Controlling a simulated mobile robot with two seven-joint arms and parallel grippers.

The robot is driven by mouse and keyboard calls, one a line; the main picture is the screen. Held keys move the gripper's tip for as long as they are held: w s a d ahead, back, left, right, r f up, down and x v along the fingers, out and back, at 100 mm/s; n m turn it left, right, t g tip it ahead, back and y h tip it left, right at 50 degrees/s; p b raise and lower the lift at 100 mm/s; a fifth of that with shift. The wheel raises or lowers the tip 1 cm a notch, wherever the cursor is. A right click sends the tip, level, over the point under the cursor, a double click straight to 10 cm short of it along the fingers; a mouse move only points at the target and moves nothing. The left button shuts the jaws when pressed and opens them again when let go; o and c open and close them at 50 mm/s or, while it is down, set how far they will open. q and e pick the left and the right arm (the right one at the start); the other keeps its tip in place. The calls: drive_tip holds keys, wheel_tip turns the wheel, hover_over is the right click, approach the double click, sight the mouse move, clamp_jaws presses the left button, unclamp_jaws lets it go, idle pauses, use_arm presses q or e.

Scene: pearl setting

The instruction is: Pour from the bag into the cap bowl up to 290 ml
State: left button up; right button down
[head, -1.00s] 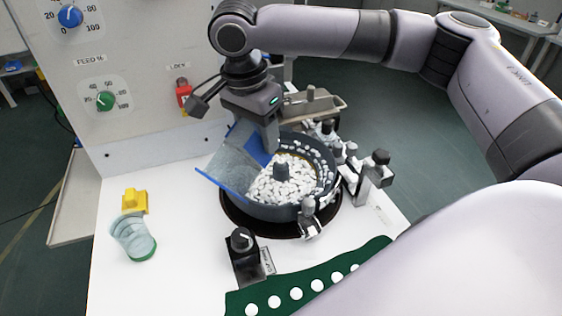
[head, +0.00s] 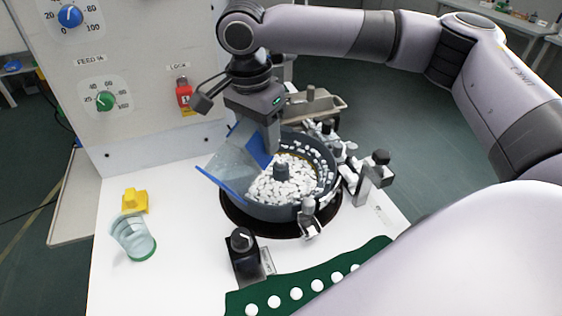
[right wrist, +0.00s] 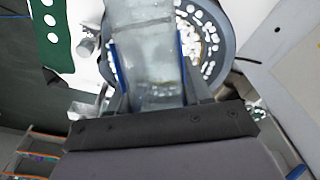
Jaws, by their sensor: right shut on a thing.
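The bag (head: 233,171) is clear with blue edges. My right gripper (head: 270,139) is shut on it and holds it tilted at the left rim of the cap bowl (head: 262,211). The cap bowl is a dark round bowl with many white caps (head: 283,182) inside and a post in its middle. In the right wrist view the bag (right wrist: 150,50) lies between the fingers, with the bowl (right wrist: 226,45) behind it. A few pale bits show near the bag's bottom there. My left gripper is not in view.
A clear cup with a green base (head: 133,238) and a yellow block (head: 134,201) stand on the white table at left. A black knob (head: 242,243) and a green holed strip (head: 305,289) are in front. Metal fittings (head: 371,176) ring the bowl's right side. A panel with dials (head: 125,75) rises behind.

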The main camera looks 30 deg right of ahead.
drive_tip(key=shift+w+d+f+g+y, duration=0.1)
drive_tip(key=shift+d+f+g+y, duration=0.3)
drive_tip(key=shift+y, duration=0.4)
idle(1.3)
drive_tip(key=shift+w+d+f+y, duration=0.2)
drive_tip(key=shift+d+f+y, duration=0.1)
drive_tip(key=shift+d+y, duration=0.15)
drive_tip(key=shift+w+d+f+y, duration=0.15)
drive_tip(key=shift+d+f+y, duration=0.2)
drive_tip(key=shift+d, duration=0.15)
idle(1.5)
wheel_tip(320, 180, up, 6)
drive_tip(key=y, duration=0.1)
drive_tip(key=shift+d+g+y, duration=0.3)
drive_tip(key=shift+d+g, duration=0.05)
drive_tip(key=shift+g, duration=0.05)
idle(1.7)
drive_tip(key=shift+w+d+r+y, duration=0.15)
drive_tip(key=shift+r+y, duration=0.15)
drive_tip(key=shift+r, duration=0.15)
idle(0.5)
